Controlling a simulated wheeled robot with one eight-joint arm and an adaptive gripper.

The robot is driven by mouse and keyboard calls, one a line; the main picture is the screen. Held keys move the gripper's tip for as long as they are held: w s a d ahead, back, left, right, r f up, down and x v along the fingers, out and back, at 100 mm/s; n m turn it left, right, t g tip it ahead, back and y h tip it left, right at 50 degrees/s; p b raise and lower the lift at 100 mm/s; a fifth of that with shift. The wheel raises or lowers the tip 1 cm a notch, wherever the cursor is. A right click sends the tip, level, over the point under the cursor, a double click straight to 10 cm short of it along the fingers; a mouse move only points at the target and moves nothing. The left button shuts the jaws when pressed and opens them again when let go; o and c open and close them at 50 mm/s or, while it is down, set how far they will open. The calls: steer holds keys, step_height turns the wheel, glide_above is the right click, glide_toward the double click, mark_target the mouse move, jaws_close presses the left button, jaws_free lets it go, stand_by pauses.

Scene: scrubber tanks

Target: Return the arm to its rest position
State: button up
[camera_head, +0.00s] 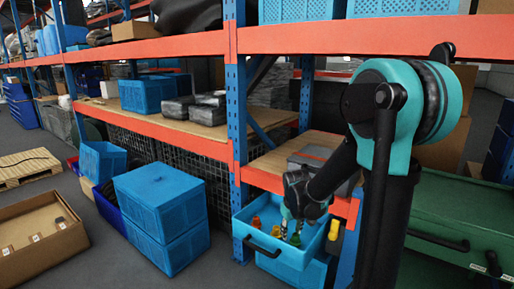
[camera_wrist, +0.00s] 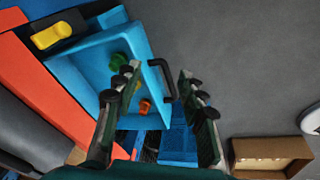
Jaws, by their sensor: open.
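My arm reaches down at the right of the head view, with a teal joint and black links. My gripper (camera_head: 291,222) is over an open blue drawer (camera_head: 309,257) at the lower shelf. In the wrist view my gripper (camera_wrist: 161,70) has its two dark padded fingers spread apart, with nothing held between them. The drawer (camera_wrist: 85,68) and its black handle (camera_wrist: 164,80) show past the fingers. Inside are small green (camera_wrist: 118,61) and orange (camera_wrist: 145,106) items. The fingertips are partly hidden among the drawer's contents in the head view; contact cannot be told.
An orange shelf beam (camera_head: 380,38) runs above and behind the arm. A blue upright (camera_head: 237,130) stands left of the drawer. A green chest (camera_head: 460,225) is close on the right. Stacked blue crates (camera_head: 163,215) and a cardboard box (camera_head: 40,243) occupy the left floor.

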steer(key=s+d+m, duration=0.2)
steer(key=s+d, duration=0.1)
steer(key=s, duration=0.6)
steer(key=s+d+f+m+t, duration=0.1)
steer(key=s+d+m, duration=0.2)
steer(key=s, duration=0.6)
steer(key=shift+d, duration=0.15)
